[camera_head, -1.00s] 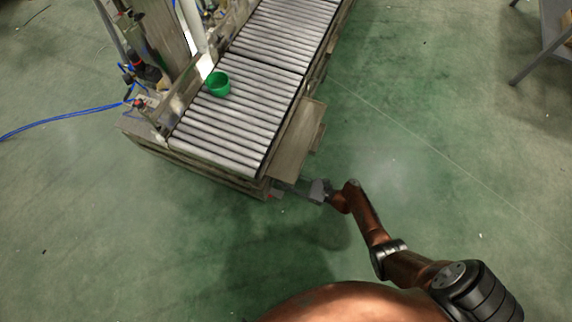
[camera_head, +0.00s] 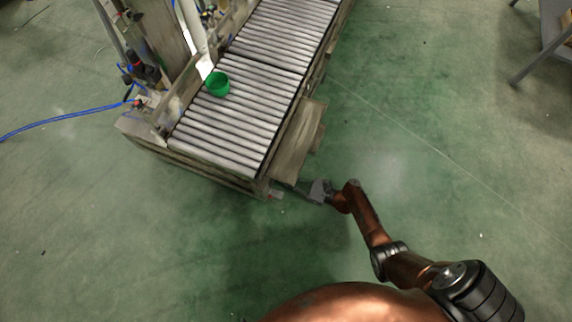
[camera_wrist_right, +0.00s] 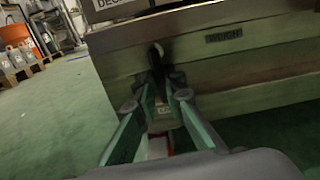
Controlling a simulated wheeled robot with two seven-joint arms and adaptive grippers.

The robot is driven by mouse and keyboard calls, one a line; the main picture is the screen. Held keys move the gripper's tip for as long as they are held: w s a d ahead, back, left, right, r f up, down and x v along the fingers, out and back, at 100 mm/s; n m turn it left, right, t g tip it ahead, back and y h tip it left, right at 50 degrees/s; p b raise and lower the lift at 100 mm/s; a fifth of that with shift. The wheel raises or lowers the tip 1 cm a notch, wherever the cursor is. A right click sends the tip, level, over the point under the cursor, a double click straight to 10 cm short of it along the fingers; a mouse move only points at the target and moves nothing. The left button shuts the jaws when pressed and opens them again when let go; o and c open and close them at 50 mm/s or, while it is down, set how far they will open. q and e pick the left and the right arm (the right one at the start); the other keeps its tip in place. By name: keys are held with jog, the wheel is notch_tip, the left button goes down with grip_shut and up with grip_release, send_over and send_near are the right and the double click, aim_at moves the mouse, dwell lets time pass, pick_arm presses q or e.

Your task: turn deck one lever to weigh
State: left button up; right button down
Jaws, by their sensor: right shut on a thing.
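A dark lever (camera_wrist_right: 156,56) sticks out from the metal front panel (camera_wrist_right: 195,72) in the right wrist view. My right gripper (camera_wrist_right: 160,84) is shut on the lever; its fingers partly hide it. A label reading "WEIGH" (camera_wrist_right: 224,34) is on the panel to the right of the lever. A cropped label starting "DEC" (camera_wrist_right: 108,3) is at the top. In the head view my right gripper (camera_head: 297,187) is at the near right corner of the roller conveyor (camera_head: 232,128), and the lever is too small to make out. My left gripper is not in view.
A green cup (camera_head: 217,85) stands on the rollers. A metal side plate (camera_head: 297,145) runs along the conveyor's right edge. A blue cable (camera_head: 62,117) lies on the floor at left. The green floor right of the conveyor is clear up to a table leg (camera_head: 532,64).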

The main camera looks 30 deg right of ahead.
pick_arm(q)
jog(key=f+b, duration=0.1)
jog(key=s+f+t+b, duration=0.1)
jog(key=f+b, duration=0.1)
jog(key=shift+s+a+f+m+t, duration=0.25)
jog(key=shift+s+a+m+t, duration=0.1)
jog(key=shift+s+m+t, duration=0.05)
pick_arm(e)
jog(key=n, duration=0.5)
jog(key=w+d+r+n, duration=0.1)
jog(key=n, duration=0.4)
jog(key=d+r+n, duration=0.1)
jog(key=n, duration=0.5)
jog(key=shift+w, duration=0.2)
jog(key=c, duration=2)
grip_release()
jog(key=shift+a, duration=0.1)
jog(key=shift+r, duration=0.1)
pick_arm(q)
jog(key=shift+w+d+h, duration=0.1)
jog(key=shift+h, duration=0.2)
